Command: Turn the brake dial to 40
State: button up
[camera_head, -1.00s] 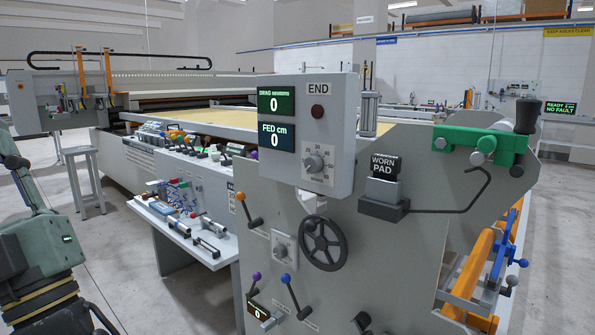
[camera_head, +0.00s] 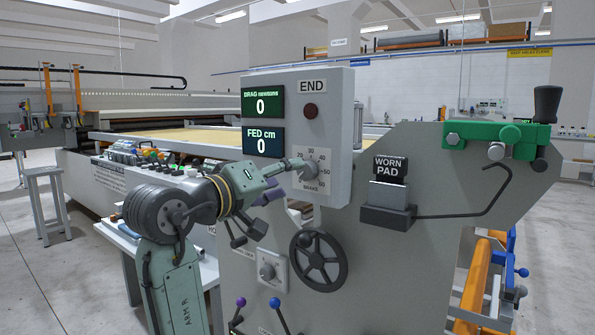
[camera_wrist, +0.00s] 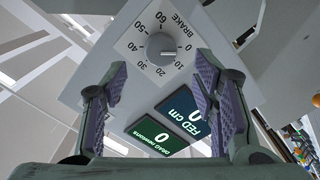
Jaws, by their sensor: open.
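The brake dial is a round grey knob (camera_wrist: 160,48) on a white plate with a scale from 0 to 60. In the wrist view it sits ahead, between the fingertips of my open gripper (camera_wrist: 162,64). The fingers, with purple pads, are spread wide on either side and do not appear to touch it. I cannot clearly read the knob's pointer.
Below are a black handwheel (camera_head: 318,261) and levers (camera_head: 279,309). A worn pad block (camera_head: 388,205) juts out to the right.

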aim_at(303, 171)
jog(key=x, duration=0.5)
jog(key=shift+w+d+p, duration=0.2)
jog(key=shift+w+p, duration=0.15)
jog(key=shift+p, duration=0.05)
jog(key=shift+c, duration=0.4)
jog(key=c, duration=1.1)
